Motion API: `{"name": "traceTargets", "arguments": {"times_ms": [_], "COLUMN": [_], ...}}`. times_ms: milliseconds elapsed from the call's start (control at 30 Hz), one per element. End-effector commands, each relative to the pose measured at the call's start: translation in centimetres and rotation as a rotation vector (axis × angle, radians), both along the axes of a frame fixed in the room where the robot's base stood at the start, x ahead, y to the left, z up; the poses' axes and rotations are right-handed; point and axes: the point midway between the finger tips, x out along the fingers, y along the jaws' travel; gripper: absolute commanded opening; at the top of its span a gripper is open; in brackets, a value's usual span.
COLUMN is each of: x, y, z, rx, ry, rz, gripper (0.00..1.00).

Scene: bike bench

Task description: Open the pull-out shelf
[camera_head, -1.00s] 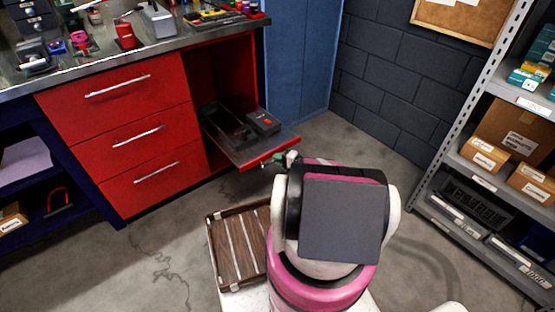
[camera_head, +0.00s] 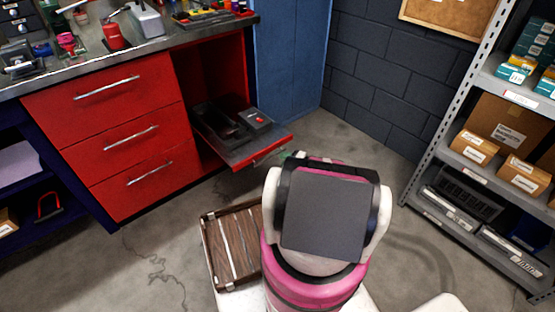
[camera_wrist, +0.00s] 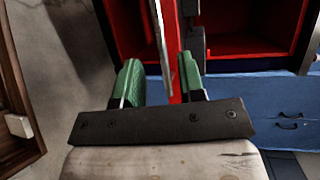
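The pull-out shelf (camera_head: 225,145) extends from the open bay at the right end of the red cabinet, with its red front edge and a thin metal handle (camera_head: 268,156) facing me. A dark tool case lies on it. My gripper (camera_wrist: 160,85) shows two green fingers standing apart in the wrist view. A thin metal strip and a narrow red edge run between and beyond them; I cannot tell whether the fingers touch them. In the head view my arm mostly hides the gripper near the shelf's front right corner.
Three closed red drawers (camera_head: 125,135) are left of the bay. A brown slatted crate (camera_head: 228,245) lies on the floor beside my base. A blue cabinet (camera_head: 285,60) stands behind, and a grey shelving rack (camera_head: 430,150) is at the right. Floor between shelf and rack is clear.

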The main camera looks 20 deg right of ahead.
Motion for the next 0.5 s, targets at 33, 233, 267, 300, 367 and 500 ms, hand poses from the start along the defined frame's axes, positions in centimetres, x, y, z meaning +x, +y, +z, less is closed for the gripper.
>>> {"name": "traceTargets", "arguments": {"times_ms": [33, 233, 267, 300, 367, 500], "x": [-0.6, -2.0, -2.1, -2.3, -2.4, -2.6], "y": [-0.5, -1.7, -1.9, -2.0, -2.1, -2.2], "z": [0.2, 0.5, 0.5, 0.6, 0.6, 0.6], "rx": [0.000, 0.000, 0.000, 0.000, 0.000, 0.000], "ry": [0.000, 0.000, 0.000, 0.000, 0.000, 0.000], "rz": [-0.003, -0.002, -0.002, -0.001, 0.000, 0.001], "gripper": [0.36, 0.36, 0.36, 0.36, 0.36, 0.36]}}
